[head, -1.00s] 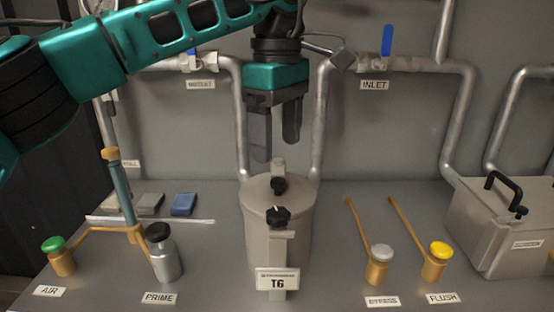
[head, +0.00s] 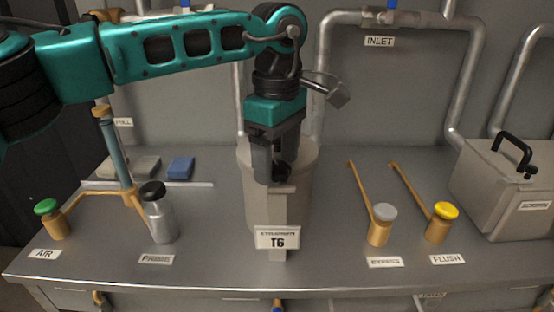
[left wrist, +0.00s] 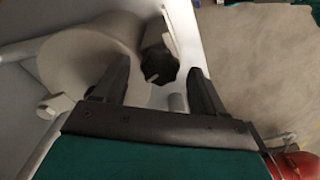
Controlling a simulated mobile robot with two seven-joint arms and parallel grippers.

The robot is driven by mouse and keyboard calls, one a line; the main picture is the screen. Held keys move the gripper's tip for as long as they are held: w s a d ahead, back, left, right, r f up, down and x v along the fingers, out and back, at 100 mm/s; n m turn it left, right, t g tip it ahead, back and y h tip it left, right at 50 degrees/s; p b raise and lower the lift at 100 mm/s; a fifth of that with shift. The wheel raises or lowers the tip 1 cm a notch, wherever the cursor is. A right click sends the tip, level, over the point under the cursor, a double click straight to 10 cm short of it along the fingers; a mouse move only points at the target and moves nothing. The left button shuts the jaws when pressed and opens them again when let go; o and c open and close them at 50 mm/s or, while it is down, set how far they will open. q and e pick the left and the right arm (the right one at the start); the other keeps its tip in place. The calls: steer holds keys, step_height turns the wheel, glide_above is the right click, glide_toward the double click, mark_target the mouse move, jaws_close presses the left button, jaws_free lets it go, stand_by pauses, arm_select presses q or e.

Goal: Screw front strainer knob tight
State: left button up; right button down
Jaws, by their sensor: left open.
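In the head view the knob (head: 281,170) is mostly hidden by my gripper. My left gripper (head: 273,172) points down over the front of the strainer. In the left wrist view its two fingers (left wrist: 158,72) are apart, one on each side of the knob, with no clear contact. My right gripper is not in view.
To the left stand a green-capped AIR valve (head: 50,220) and a black-capped bottle (head: 160,215). To the right are a grey-capped valve (head: 381,226), a yellow-capped FLUSH valve (head: 440,223) and a grey box (head: 495,185). Pipes run along the wall behind.

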arm_select(q)
steer(key=shift+f, duration=0.25)
steer(key=c, duration=1.1)
steer(key=shift+o, duration=0.2)
steer(key=shift+r+m+p, duration=0.2)
steer(key=shift+m+p, duration=0.3)
steer(key=shift+p, duration=0.15)
steer(key=shift+m+p, duration=0.3)
steer(key=shift+m, duration=0.2)
steer(key=shift+f+m, duration=0.2)
steer(key=shift+m, duration=0.7)
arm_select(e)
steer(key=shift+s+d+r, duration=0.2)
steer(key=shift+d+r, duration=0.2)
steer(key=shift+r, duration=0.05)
